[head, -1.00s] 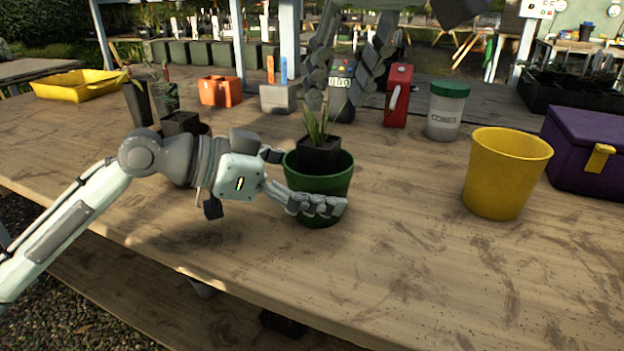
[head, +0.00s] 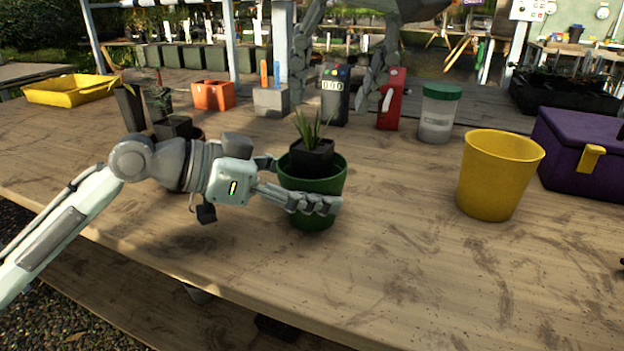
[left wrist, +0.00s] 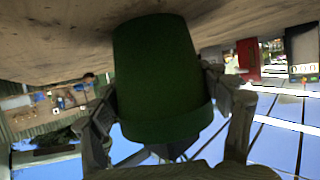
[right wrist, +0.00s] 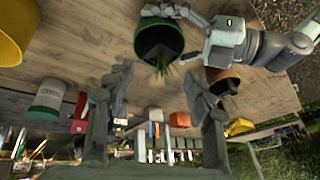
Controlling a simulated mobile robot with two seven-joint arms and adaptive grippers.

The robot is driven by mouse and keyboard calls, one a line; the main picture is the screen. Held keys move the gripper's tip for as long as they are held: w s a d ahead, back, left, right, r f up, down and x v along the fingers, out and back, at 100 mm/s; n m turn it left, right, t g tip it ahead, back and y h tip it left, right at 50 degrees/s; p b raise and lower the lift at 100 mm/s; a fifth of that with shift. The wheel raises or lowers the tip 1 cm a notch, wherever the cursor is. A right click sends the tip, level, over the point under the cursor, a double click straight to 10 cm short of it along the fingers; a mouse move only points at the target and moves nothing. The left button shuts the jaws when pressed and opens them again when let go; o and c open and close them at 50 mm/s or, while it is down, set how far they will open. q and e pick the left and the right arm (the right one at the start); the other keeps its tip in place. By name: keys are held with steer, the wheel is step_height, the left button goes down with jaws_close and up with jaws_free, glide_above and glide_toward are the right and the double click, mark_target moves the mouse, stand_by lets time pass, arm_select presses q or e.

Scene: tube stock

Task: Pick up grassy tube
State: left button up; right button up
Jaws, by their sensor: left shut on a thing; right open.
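A black square tube (head: 312,158) with a tuft of green grass (head: 312,130) stands inside a green round pot (head: 314,187). My left gripper (head: 306,184) is shut around the green pot from the left. The pot (left wrist: 160,75) fills the space between its fingers in the left wrist view. I cannot tell whether the pot's base touches the table. My right gripper (head: 332,100) is open and empty, behind and above the grassy tube. In the right wrist view the tube (right wrist: 158,40) lies beyond the open fingers, apart from them.
A yellow bucket (head: 498,180) and a purple box (head: 590,150) stand at right. A lidded jar (head: 438,115), red case (head: 391,100) and dark meter (head: 334,95) stand behind. Dark plant pots (head: 130,105) stand behind my left arm.

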mark_target(313, 144)
steer(key=w+f+m+g, duration=0.1)
steer(key=f+m, duration=0.2)
steer(key=m, duration=0.5)
steer(key=w+a+f+m+g+y, duration=0.1)
steer(key=w+f+m, duration=0.1)
steer(key=m, duration=0.5)
steer(key=w+a+f+m, duration=0.1)
steer(key=f+m, duration=0.3)
steer(key=m, duration=0.4)
steer(key=shift+w+a+f+m+g+y, duration=0.2)
steer(key=shift+w+f+m+g+y, duration=0.1)
steer(key=shift+w+g+y, duration=0.15)
steer(key=shift+r, duration=0.1)
jaws_close()
